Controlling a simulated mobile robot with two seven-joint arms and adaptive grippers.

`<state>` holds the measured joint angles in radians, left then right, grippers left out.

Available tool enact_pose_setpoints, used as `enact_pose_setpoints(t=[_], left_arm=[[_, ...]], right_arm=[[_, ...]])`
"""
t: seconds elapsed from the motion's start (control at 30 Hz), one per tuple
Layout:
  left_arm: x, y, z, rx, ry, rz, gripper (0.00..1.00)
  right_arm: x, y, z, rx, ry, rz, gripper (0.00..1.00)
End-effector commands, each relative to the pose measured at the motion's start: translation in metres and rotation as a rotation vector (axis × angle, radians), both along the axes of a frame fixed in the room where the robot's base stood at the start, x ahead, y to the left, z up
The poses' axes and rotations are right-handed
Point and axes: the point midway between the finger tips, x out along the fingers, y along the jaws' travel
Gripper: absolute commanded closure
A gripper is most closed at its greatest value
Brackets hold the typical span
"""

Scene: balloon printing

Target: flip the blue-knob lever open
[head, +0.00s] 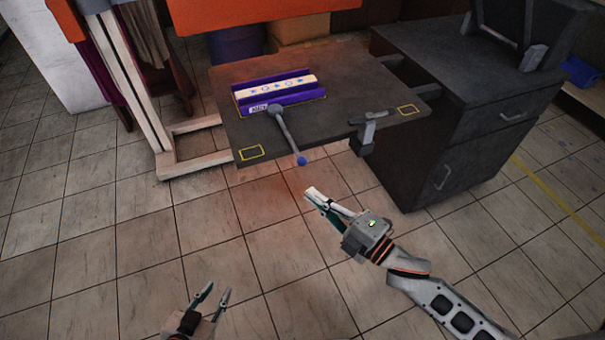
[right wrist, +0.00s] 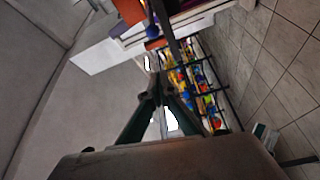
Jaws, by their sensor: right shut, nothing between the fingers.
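The lever (head: 288,132) is a grey bar pivoted near a purple holder on a dark table. Its blue knob (head: 301,161) points toward me and sits at the table's front edge. My right gripper (head: 311,194) is shut and empty, below and slightly right of the knob in the head view, apart from it. My left gripper (head: 217,291) is open and empty, low in the head view, well away from the lever.
The dark table (head: 345,100) holds the purple holder (head: 300,98), with a white star-patterned block (head: 276,85) in it. A grey clamp-like part (head: 367,131) is at the table's front right. A dark cabinet (head: 455,110) stands to the right. Tiled floor in front is clear.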

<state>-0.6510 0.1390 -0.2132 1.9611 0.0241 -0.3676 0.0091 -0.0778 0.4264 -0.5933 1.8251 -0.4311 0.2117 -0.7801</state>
Motion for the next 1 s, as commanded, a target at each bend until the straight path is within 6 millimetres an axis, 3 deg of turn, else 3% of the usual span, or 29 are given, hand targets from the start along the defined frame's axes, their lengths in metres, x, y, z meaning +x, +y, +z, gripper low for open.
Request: enact_pose_setpoints(t=[0.47, 0.97, 1.0], left_arm=[[0.003, 0.001, 0.003, 0.001, -0.006, 0.001, 0.72], [0.003, 0.001, 0.005, 0.001, -0.007, 0.001, 0.72], [0.003, 0.001, 0.005, 0.0, -0.006, 0.0, 0.72]], right_arm=[[0.009, 0.007, 0.002, 0.002, -0.002, -0.001, 1.0], [0.075, 0.071, 0.008, 0.002, -0.001, 0.0, 1.0], [0.078, 0.061, 0.004, -0.004, 0.001, -0.003, 1.0]])
